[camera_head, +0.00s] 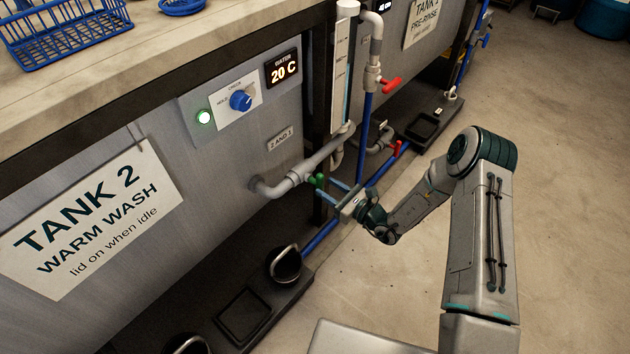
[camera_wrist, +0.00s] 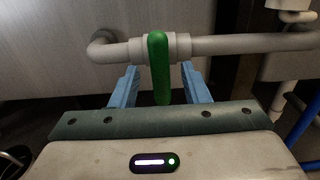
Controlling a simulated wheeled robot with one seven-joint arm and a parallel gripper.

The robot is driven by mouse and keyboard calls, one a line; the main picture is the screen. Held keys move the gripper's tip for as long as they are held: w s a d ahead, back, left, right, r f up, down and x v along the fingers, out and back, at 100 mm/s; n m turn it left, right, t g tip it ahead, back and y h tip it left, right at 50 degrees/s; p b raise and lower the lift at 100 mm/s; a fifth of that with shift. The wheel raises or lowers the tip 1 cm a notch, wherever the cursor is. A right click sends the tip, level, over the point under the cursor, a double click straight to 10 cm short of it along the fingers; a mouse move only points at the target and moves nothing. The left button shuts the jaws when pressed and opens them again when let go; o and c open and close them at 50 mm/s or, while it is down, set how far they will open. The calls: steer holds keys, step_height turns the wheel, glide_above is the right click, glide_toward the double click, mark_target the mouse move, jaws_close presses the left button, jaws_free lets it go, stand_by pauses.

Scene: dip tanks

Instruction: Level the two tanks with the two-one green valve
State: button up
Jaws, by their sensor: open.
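The green valve handle (camera_head: 319,183) sits on the grey pipe (camera_head: 271,191) that runs from the tank 2 wall, below a "2 AND 1" label (camera_head: 281,139). In the wrist view the green handle (camera_wrist: 159,70) hangs down across the grey pipe (camera_wrist: 235,43). My gripper (camera_head: 335,190) is open at the valve. In the wrist view my gripper's two blue fingers (camera_wrist: 157,82) stand one on each side of the handle's lower part, with gaps on both sides. Tank 2 (camera_head: 175,110) is at the left and tank 1 (camera_head: 408,55) is farther back.
A red valve handle (camera_head: 391,84) is on the upright pipe, and another red one (camera_head: 397,149) is low down. A sight tube (camera_head: 341,75) stands between the tanks. A dark ledge (camera_head: 190,310) with a bucket (camera_head: 286,264) runs below tank 2. The floor (camera_head: 560,150) at the right is clear.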

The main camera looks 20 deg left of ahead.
mark_target(323, 185)
steer(key=x, duration=0.5)
steer(key=shift+w+a, duration=0.15)
steer(key=shift+a, duration=0.15)
jaws_close()
